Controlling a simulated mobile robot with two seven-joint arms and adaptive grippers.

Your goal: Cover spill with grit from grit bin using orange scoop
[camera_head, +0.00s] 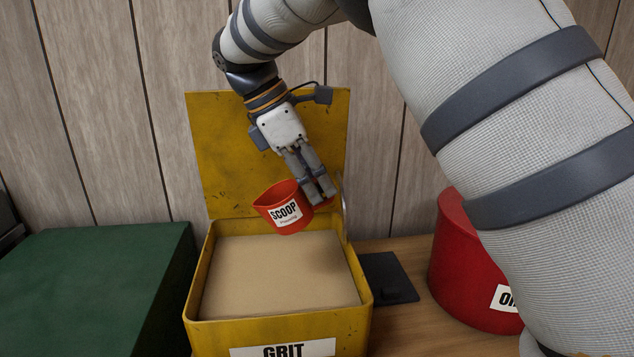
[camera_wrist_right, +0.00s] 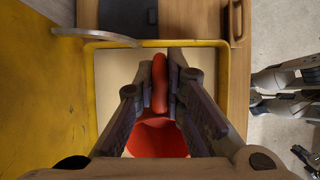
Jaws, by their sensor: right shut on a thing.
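The orange-red scoop (camera_head: 283,207) with a "SCOOP" label hangs above the grit bin in the head view. My right gripper (camera_head: 322,196) is shut on the scoop's handle, which shows between the fingers in the right wrist view (camera_wrist_right: 160,85). The scoop's cup (camera_wrist_right: 157,138) lies below the fingers there, and its inside is mostly hidden. The yellow grit bin (camera_head: 194,280) stands with its lid (camera_head: 225,150) open against the wall side. Pale, flat grit (camera_head: 280,275) fills it below the scoop. I see no spill.
A green box (camera_head: 90,285) stands left of the bin. A red container (camera_head: 465,275) with a partly hidden label stands at right, partly behind my arm. A dark flat plate (camera_head: 388,278) lies on the wooden surface (camera_head: 400,325) beside the bin. A panelled wall closes the back.

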